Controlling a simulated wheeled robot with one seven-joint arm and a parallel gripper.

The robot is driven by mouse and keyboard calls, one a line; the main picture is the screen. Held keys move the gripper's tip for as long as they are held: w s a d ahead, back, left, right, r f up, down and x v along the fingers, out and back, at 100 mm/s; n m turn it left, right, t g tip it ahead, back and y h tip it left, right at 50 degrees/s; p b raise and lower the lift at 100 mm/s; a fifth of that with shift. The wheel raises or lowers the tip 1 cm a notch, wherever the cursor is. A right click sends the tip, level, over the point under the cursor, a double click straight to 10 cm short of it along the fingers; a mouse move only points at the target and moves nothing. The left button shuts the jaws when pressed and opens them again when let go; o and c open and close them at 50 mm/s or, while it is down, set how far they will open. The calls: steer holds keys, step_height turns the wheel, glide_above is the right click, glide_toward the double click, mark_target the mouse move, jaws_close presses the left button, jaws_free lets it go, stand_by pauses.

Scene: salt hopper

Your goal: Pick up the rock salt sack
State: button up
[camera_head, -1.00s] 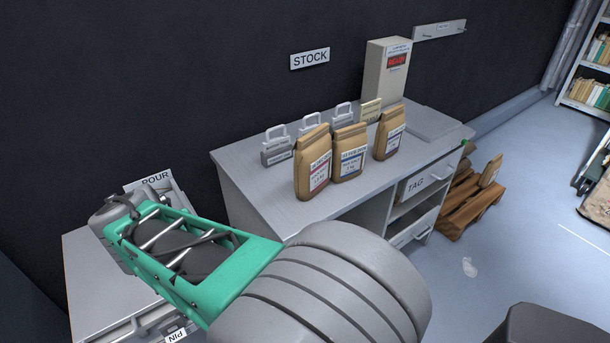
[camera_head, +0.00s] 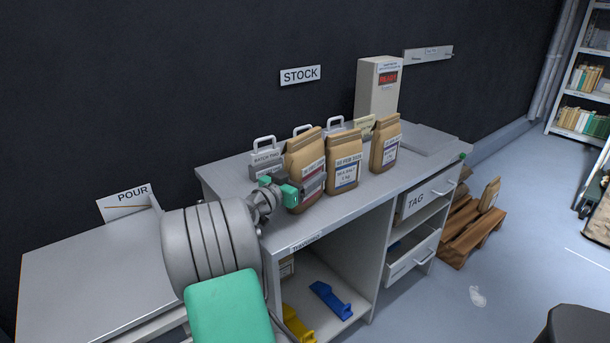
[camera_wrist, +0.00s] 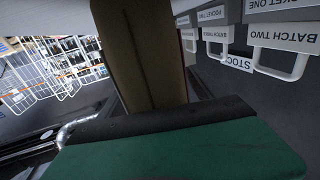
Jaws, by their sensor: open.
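Three brown paper sacks stand upright on the grey counter (camera_head: 350,208). The left sack (camera_head: 304,152) has a red-banded label, partly hidden by my gripper; I cannot read its name. The middle sack (camera_head: 344,152) has a blue-banded label that seems to read sea salt. The right sack (camera_head: 384,148) has a label too small to read. My gripper (camera_head: 280,189) is open at the lower left side of the left sack, with a green finger overlapping its front. In the wrist view a sack's brown side (camera_wrist: 142,55) looms close behind a green finger (camera_wrist: 185,152); I cannot tell whether they touch.
Grey tags with handles, one reading batch two (camera_head: 266,163), stand close behind the sacks. A grey box with a red display (camera_head: 378,92) stands further right. The lower counter (camera_head: 85,270) by the pour sign (camera_head: 128,203) is clear.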

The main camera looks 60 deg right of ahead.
jaws_close()
stand_by(0.8)
steer(key=shift+r, duration=0.25)
